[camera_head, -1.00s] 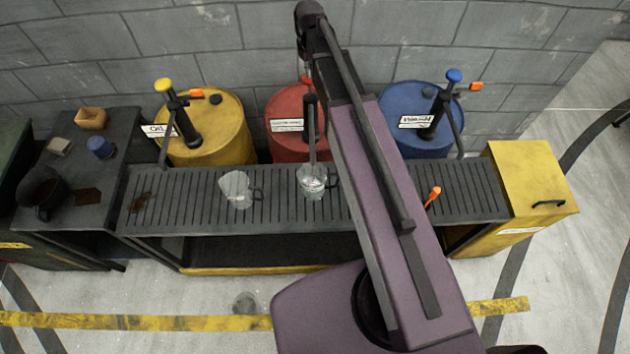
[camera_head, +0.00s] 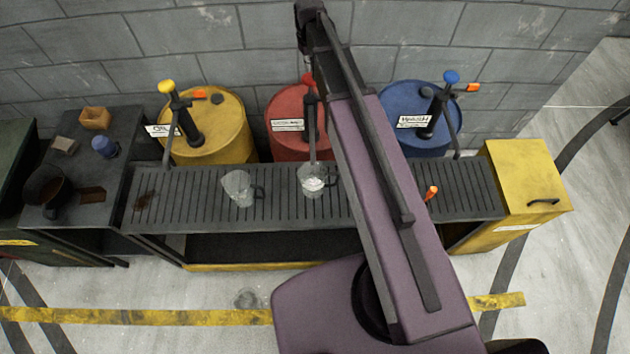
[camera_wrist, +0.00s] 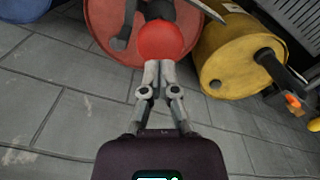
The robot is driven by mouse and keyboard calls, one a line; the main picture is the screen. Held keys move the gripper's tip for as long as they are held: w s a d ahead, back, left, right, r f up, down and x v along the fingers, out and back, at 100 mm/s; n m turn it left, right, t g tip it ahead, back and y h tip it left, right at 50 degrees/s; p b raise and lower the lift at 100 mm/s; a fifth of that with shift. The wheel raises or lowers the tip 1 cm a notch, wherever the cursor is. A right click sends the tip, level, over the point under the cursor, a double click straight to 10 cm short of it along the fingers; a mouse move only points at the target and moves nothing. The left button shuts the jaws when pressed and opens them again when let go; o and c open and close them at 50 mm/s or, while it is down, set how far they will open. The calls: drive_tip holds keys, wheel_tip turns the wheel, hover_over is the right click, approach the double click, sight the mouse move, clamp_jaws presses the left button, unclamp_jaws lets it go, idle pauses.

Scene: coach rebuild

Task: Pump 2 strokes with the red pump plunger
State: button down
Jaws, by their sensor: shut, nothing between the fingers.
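The red pump plunger's round knob (camera_wrist: 161,41) shows large in the wrist view, on top of the red drum (camera_wrist: 107,20). My gripper (camera_wrist: 159,64) is shut and empty, with its fingertips at the knob's near edge. Whether they touch it is unclear. In the head view the red knob (camera_head: 308,78) is partly hidden by my arm, above the red drum (camera_head: 284,125). The pump's dark spout comes down at a clear jug (camera_head: 313,182) on the slatted bench. My fingers cannot be made out in the head view.
A yellow drum (camera_head: 225,135) with a yellow-knobbed pump stands left, a blue drum (camera_head: 400,100) with a blue-knobbed pump right. Another clear jug (camera_head: 239,190) stands on the bench (camera_head: 200,205). A yellow cabinet (camera_head: 520,190) closes its right end. A grey block wall stands behind.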

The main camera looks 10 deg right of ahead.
drive_tip(key=shift+r, duration=0.1)
idle(0.4)
wheel_tip(320, 180, up, 6)
drive_tip(key=p, duration=0.6)
idle(0.4)
drive_tip(key=s+f+m+b, duration=0.2)
drive_tip(key=s+f+b, duration=0.3)
drive_tip(key=s, duration=0.4)
drive_tip(key=s+f+m+b, duration=0.1)
drive_tip(key=s+f+b, duration=0.4)
drive_tip(key=s, duration=0.5)
drive_tip(key=shift+m, duration=0.4)
